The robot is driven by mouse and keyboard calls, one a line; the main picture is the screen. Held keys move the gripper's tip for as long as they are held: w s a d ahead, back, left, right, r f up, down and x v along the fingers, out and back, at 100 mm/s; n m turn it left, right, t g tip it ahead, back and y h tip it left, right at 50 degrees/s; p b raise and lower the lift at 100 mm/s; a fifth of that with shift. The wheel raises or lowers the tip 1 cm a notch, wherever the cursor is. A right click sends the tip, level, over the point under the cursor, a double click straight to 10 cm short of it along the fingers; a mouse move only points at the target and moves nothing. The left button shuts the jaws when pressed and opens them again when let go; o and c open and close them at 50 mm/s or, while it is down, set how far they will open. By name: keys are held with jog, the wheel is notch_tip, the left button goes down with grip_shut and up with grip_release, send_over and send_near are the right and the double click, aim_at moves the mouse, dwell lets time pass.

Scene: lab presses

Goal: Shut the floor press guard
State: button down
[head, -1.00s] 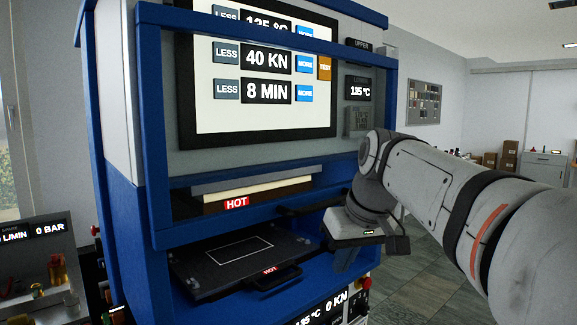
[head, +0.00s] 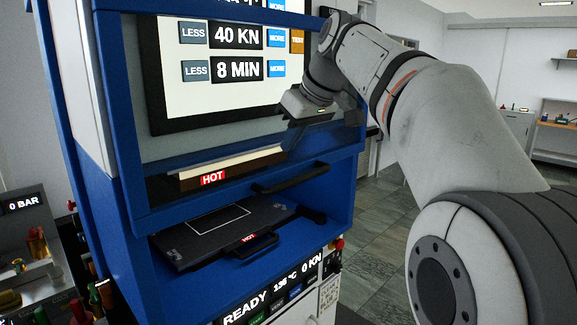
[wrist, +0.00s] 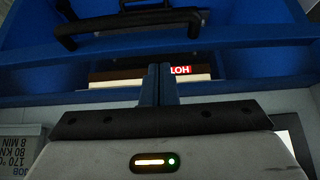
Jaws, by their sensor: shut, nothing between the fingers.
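The floor press guard is a blue frame with a clear panel, and its lower bar (head: 215,209) carries a black handle (head: 291,177). The guard is up: the bay below it is open and shows the lower platen (head: 215,232). In the wrist view the black handle (wrist: 125,27) and the blue bar (wrist: 225,62) lie beyond my fingertips. My gripper (head: 291,146) is in front of the panel, above the handle and apart from it. In the wrist view its fingers (wrist: 159,67) are together and empty.
The upper platen (head: 230,168) with a HOT label shows behind the panel. A settings screen (head: 220,60) is above and a READY display (head: 270,300) below. Another bench device (head: 30,250) stands at left. Open tiled floor (head: 375,240) lies right of the press.

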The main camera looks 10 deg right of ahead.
jog(key=f, duration=0.2)
jog(key=w+f, duration=0.1)
jog(key=f, duration=0.1)
jog(key=shift+a+f, duration=0.1)
jog(key=shift+a, duration=0.2)
jog(key=shift+s+d+f+p, duration=0.1)
jog(key=shift+s+f+p, duration=0.05)
jog(key=shift+f, duration=0.35)
jog(key=shift+s+d+f+p, duration=0.1)
jog(key=shift+f+p, duration=0.05)
jog(key=shift+f, duration=0.3)
